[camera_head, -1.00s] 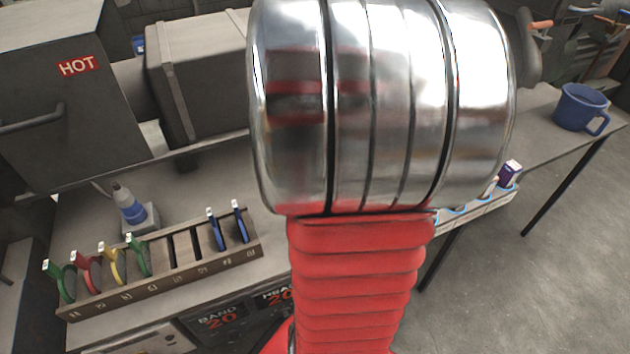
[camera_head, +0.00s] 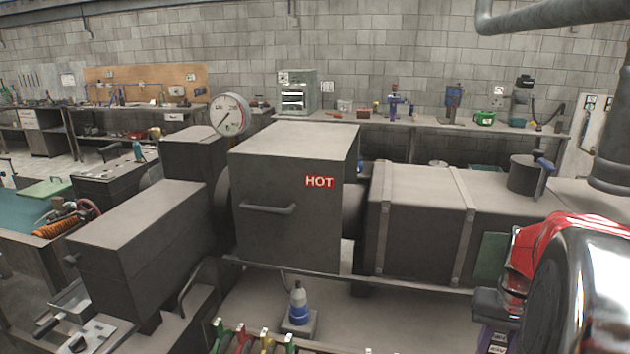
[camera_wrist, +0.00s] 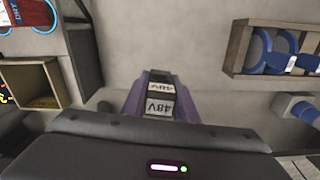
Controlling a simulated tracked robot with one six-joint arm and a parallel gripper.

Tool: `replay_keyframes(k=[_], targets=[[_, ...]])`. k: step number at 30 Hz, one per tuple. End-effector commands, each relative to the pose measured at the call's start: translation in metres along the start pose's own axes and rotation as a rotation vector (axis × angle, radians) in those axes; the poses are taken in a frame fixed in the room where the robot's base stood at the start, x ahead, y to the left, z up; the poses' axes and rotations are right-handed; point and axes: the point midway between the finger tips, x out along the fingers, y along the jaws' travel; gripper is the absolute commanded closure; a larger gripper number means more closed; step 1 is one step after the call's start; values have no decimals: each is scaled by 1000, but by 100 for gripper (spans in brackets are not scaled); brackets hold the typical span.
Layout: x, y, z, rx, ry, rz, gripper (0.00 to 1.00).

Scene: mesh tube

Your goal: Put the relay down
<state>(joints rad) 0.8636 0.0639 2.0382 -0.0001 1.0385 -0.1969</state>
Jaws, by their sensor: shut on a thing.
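In the wrist view the relay (camera_wrist: 152,98) sits just beyond the dark gripper body, near the middle.
In the wrist view a wooden rack (camera_wrist: 238,48) with blue rings is at upper right, and an open wooden box (camera_wrist: 22,70) is at left. In the head view a grey machine marked HOT (camera_head: 285,225) stands behind the bench, with a blue-and-white bottle (camera_head: 299,305) before it.

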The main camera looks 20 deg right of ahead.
Motion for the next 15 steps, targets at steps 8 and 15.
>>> replay_keyframes(k=[8,15], targets=[[1,-54,-42,-52,-1,0,100],[9,-119,-68,-133,-2,0,100]])
